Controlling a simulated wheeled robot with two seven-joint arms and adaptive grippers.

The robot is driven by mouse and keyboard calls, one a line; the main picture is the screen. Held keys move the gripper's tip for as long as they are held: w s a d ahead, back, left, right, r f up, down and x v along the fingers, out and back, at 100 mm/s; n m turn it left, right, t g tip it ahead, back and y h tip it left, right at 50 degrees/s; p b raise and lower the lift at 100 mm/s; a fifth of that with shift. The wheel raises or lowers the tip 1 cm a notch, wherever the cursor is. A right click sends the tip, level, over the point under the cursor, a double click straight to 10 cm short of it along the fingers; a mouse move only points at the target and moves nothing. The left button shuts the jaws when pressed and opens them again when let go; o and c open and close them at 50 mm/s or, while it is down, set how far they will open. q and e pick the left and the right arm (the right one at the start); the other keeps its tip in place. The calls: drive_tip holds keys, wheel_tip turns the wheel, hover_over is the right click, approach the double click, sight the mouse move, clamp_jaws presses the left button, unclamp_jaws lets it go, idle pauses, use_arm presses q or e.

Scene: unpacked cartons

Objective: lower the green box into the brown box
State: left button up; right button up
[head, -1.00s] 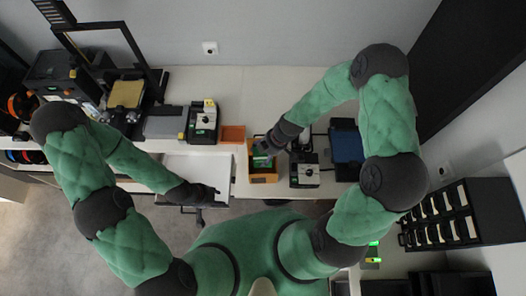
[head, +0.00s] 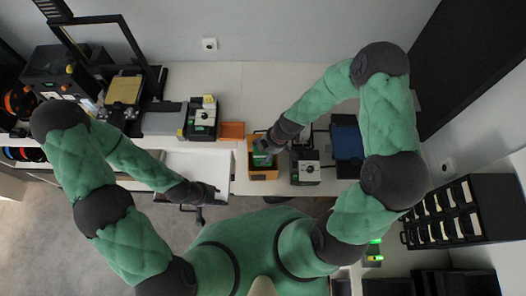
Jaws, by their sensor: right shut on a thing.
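The brown box (head: 263,174) stands open on the white table near its front edge. The green box (head: 261,159) is inside the brown box's outline, toward its back. My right gripper (head: 265,149) reaches in from the upper right and is shut on the green box. The gripper hides part of the green box, and I cannot tell whether the green box touches the bottom. My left gripper (head: 216,194) is over the front edge of a white drawer or tray, away from both boxes. Its fingers are too small to read.
A small orange-brown tray (head: 232,131) lies left of the brown box. A dark device (head: 305,167) stands close to its right, with a blue case (head: 346,143) beyond. A black and green device (head: 202,120) stands to the left. The table behind is clear.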

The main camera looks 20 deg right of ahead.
drive_tip(key=shift+f+b, duration=2.8)
drive_tip(key=shift+b, duration=0.6)
drive_tip(key=o, duration=1.3)
drive_tip(key=shift+r, duration=0.1)
drive_tip(key=shift+r+p, duration=3.2)
drive_tip(key=shift+r, duration=2.3)
